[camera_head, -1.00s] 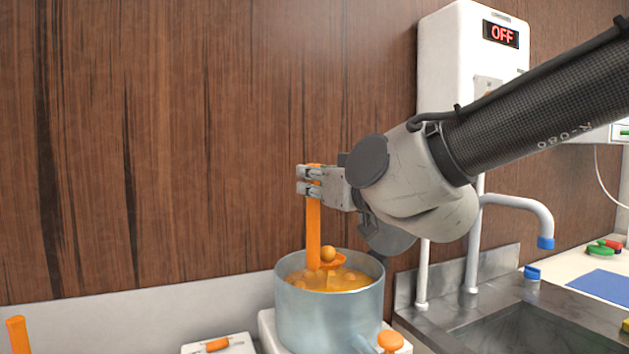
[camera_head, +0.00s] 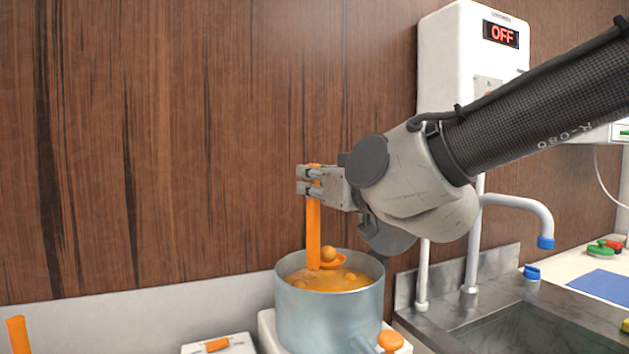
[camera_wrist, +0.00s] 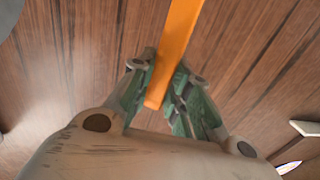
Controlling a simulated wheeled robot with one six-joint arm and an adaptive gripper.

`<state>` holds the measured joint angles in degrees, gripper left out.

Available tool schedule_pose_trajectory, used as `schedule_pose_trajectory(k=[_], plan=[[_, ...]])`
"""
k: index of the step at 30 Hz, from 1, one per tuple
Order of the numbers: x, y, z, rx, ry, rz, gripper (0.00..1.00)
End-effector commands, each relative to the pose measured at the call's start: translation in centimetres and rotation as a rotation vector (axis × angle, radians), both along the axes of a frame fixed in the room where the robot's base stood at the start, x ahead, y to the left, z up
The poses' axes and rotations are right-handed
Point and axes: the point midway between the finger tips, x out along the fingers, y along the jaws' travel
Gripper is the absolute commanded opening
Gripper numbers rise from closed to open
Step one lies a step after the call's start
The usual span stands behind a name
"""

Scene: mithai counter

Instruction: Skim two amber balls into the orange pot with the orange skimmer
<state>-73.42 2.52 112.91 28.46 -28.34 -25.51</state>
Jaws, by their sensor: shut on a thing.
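My gripper (camera_head: 312,181) is shut on the upper handle of the orange skimmer (camera_head: 313,232), which hangs upright over a grey-blue pot (camera_head: 328,316). The wrist view also shows the skimmer's handle (camera_wrist: 177,45) between the jaws of my gripper (camera_wrist: 165,90). The skimmer's bowl is at the liquid inside the pot. One amber ball (camera_head: 328,254) sits at the bowl, above the liquid. A few more amber balls (camera_head: 349,276) show low in the orange liquid, partly sunk. At the bottom left an orange handle (camera_head: 17,334) shows; what it belongs to is out of view.
The pot stands on a white stove with an orange knob (camera_head: 391,340). A white unit with an orange switch (camera_head: 217,344) is to its left. A steel sink (camera_head: 520,330) with a tap (camera_head: 520,203) is at right. A white heater (camera_head: 455,75) reads OFF.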

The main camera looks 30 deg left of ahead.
Motion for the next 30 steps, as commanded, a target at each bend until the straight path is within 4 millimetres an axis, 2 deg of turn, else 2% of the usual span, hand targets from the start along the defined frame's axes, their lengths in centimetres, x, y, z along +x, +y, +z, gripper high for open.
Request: schedule_pose_trajectory(k=[11, 21, 30], plan=[[0.0, 0.0, 0.2, 0.001, 0.000, 0.000, 0.00], [0.0, 0.0, 3.7, 0.003, -0.001, -0.001, 0.00], [0.0, 0.0, 4.1, 0.001, 0.000, 0.000, 0.00]])
